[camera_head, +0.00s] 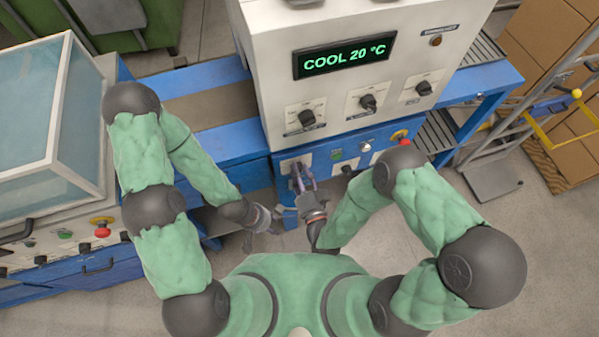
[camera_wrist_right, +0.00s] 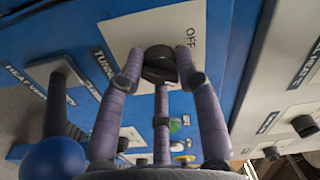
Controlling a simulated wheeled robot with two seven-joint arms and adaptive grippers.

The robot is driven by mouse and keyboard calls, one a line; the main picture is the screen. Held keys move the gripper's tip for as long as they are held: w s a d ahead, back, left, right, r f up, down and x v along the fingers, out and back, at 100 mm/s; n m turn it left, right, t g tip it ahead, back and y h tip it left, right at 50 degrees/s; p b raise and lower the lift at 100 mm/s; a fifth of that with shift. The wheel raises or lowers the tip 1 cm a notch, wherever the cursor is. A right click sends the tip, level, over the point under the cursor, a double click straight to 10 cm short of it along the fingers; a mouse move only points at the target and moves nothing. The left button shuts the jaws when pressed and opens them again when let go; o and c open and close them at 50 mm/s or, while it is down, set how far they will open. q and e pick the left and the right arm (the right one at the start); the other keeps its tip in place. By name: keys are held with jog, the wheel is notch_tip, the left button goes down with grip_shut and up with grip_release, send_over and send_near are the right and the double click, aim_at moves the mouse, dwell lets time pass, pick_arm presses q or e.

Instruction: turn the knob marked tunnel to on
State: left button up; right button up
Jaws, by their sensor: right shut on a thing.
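The tunnel knob (camera_wrist_right: 158,66) is black and round, on a pale plate (camera_wrist_right: 125,34) marked OFF, beside a label (camera_wrist_right: 103,62) that starts "TUNN". My right gripper (camera_wrist_right: 160,62) is shut on this knob, with purple fingers on both sides of it. No ON mark is readable, and I cannot tell the knob's exact setting. In the head view my right gripper (camera_head: 301,178) is at the blue lower panel and hides the knob. My left gripper (camera_head: 274,220) hangs lower, apart from the panel; its finger opening is too small to judge.
A blue ball-ended lever (camera_wrist_right: 52,158) is close by. Above are several black knobs (camera_head: 307,118) and a "COOL 20 °C" display (camera_head: 345,56).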

jog(key=shift+w+d+r, duration=0.1)
jog(key=shift+w, duration=0.05)
jog(key=o, duration=1.1)
jog(key=shift+o, duration=0.2)
jog(key=shift+r, duration=4.95)
